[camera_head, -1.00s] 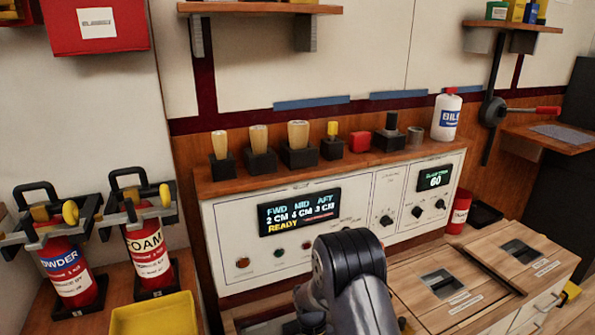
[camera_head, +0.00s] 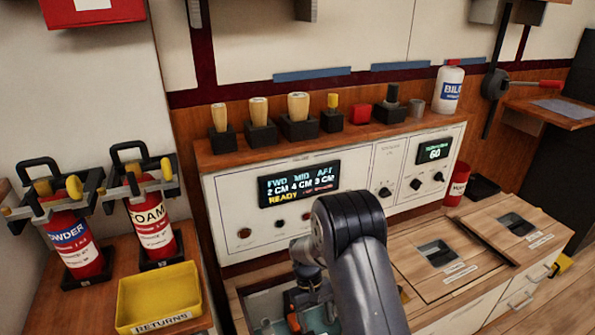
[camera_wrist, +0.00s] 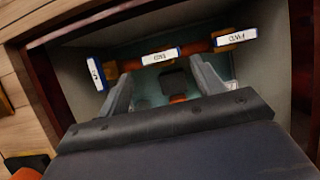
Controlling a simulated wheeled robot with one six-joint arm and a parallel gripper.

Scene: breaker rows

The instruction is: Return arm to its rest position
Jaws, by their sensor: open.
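My arm (camera_head: 350,225) reaches down in front of the white panel, over a recessed teal-floored bay (camera_head: 265,303). In the wrist view my gripper (camera_wrist: 160,82) points down into this bay, its two fingers apart. A dark block with an orange part (camera_wrist: 177,84) shows between and beyond the fingers; I cannot tell whether they touch it. White tags with blue edges line the bay's far side, one reading FWD (camera_wrist: 235,38), a middle one (camera_wrist: 160,56) and one at the left (camera_wrist: 96,73). In the head view the fingertips are mostly hidden.
The panel display (camera_head: 299,184) reads FWD 2 CM, MID 4 CM, AFT 3 CM, READY. Several wooden-handled tools stand on the ledge (camera_head: 300,148) above. A yellow RETURNS tray (camera_head: 160,290) and two red extinguishers (camera_head: 152,225) are at left. A wooden counter with slots (camera_head: 438,254) is at right.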

